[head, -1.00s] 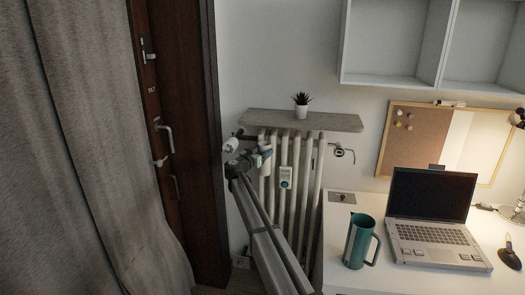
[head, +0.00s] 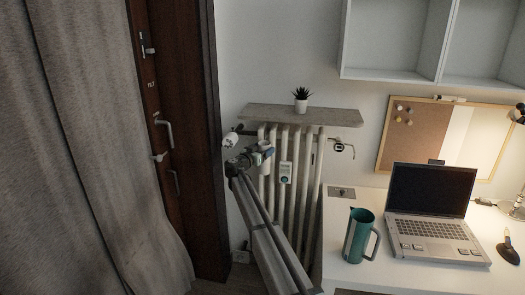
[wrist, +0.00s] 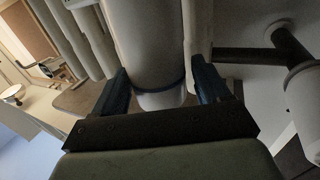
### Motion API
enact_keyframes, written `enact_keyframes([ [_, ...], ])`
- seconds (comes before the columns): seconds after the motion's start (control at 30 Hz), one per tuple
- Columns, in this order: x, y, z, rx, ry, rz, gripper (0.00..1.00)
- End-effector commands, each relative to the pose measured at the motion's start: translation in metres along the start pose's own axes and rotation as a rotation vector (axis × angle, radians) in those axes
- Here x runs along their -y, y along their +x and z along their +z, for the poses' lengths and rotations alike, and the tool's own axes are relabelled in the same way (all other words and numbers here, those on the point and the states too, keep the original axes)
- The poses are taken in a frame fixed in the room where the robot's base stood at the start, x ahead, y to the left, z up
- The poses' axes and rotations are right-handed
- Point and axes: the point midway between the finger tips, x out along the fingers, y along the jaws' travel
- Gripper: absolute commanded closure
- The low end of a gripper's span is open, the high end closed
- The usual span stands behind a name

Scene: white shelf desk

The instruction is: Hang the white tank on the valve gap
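The white tank (wrist: 148,40) is a pale cylinder. In the wrist view it lies between the two dark blue fingers of my gripper (wrist: 160,90), which press on its sides near its end. In the head view the tank (head: 264,146) is small and partly hidden by my gripper (head: 260,156), in front of the radiator's left end. The valve, with a white knob (head: 231,140), is on a dark pipe at the radiator's upper left, just left of the tank. In the wrist view the valve knob (wrist: 304,85) and pipe (wrist: 245,55) are to the right, apart from the tank.
The radiator (head: 295,190) carries a small meter (head: 286,172). A shelf board (head: 330,117) with a potted plant (head: 301,106) sits above it. A door (head: 180,120) stands to the left. On the right, the desk (head: 345,279) holds a green jug (head: 356,240) and a laptop (head: 435,230).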

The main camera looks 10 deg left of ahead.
Motion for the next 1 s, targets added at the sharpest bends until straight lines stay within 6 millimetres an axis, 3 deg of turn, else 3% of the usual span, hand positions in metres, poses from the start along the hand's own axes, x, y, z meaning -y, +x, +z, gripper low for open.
enact_keyframes([
  [0.1,0.0,0.0,0.0,0.0,0.0,0.0,0.14],
  [0.47,-0.001,-0.007,0.001,0.001,0.0,0.0,0.14],
  [1.0,-0.001,-0.102,0.0,0.0,0.0,-0.002,0.14],
])
